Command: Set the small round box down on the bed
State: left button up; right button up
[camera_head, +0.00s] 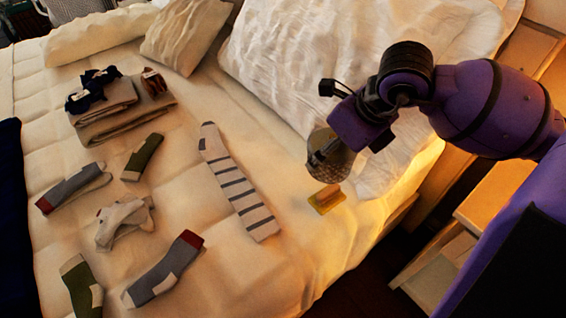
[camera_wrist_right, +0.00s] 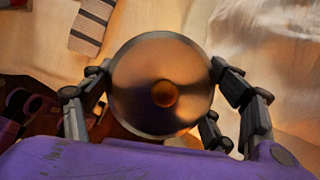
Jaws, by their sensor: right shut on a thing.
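The small round box (camera_head: 334,163) is held by my right gripper (camera_head: 322,150) near the right edge of the bed (camera_head: 290,262). In the right wrist view the round box (camera_wrist_right: 140,70) shows as a shiny dark disc with a small knob at its centre. The right gripper's fingers (camera_wrist_right: 160,88) are on both sides of it. The box appears over the bed's cover; I cannot tell whether its underside touches it. My left gripper is not in view.
A small yellow block (camera_head: 327,199) lies on the bed just below the round box. A striped sock (camera_head: 238,183) lies left of it. Several socks and a folded stack (camera_head: 125,120) lie farther left. A wooden stand (camera_head: 440,270) is beyond the bed's right edge.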

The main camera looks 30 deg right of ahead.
jog(key=shift+w+d, duration=0.15)
jog(key=shift+w, duration=0.05)
jog(key=shift+w+f+m, duration=0.1)
jog(key=shift+w+m, duration=0.2)
jog(key=shift+w, duration=0.1)
jog(key=w+f, duration=0.3)
jog(key=w, duration=0.1)
jog(key=w+a+f, duration=0.1)
jog(key=w+f, duration=0.2)
jog(key=w, duration=0.1)
jog(key=w+a+f, duration=0.1)
jog(key=w+f, duration=0.2)
jog(key=w, duration=0.1)
jog(key=shift+w+a+b, duration=0.1)
jog(key=shift+b, duration=0.3)
jog(key=f, duration=0.3)
jog(key=shift+w+f, duration=0.25)
jog(key=shift+f, duration=0.1)
